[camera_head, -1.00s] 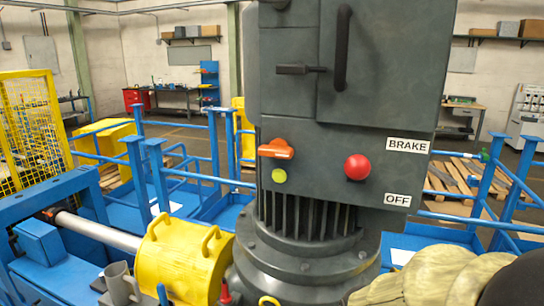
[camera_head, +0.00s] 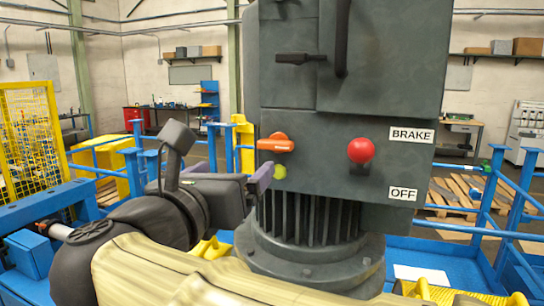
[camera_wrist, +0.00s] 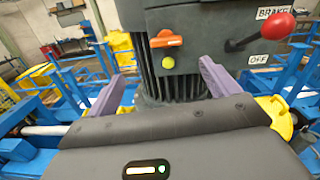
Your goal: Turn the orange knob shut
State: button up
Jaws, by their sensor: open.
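The orange knob (camera_head: 276,143) is on the front of the dark grey cabinet (camera_head: 350,170), with its handle lying roughly level. In the wrist view the orange knob (camera_wrist: 167,40) shows ahead, above and between my two purple fingers. My gripper (camera_head: 262,178) comes in from the left, just below and left of the knob. In the wrist view my gripper (camera_wrist: 160,80) is open with nothing between its fingers. No contact with the knob is visible.
A yellow-green button (camera_head: 280,171) sits just below the knob, near my fingertip. A red ball-ended lever (camera_head: 361,150) sticks out to the right, between BRAKE and OFF labels. Blue railings (camera_head: 500,190) and a yellow cage (camera_head: 32,135) stand around.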

aim_at(273, 147)
jog(key=shift+s+d+f+m+h, duration=0.1)
jog(key=shift+s+m+h, duration=0.2)
jog(key=shift+s+m, duration=0.45)
jog(key=shift+w, duration=0.2)
jog(key=p+x, duration=0.2)
jog(key=x, duration=0.3)
jog(key=p+x, duration=0.3)
jog(key=x, duration=0.3)
jog(key=p+x, duration=0.2)
jog(key=x, duration=0.4)
jog(key=shift+w+d+f, duration=0.15)
jog(key=shift+f, duration=0.2)
jog(key=c, duration=1)
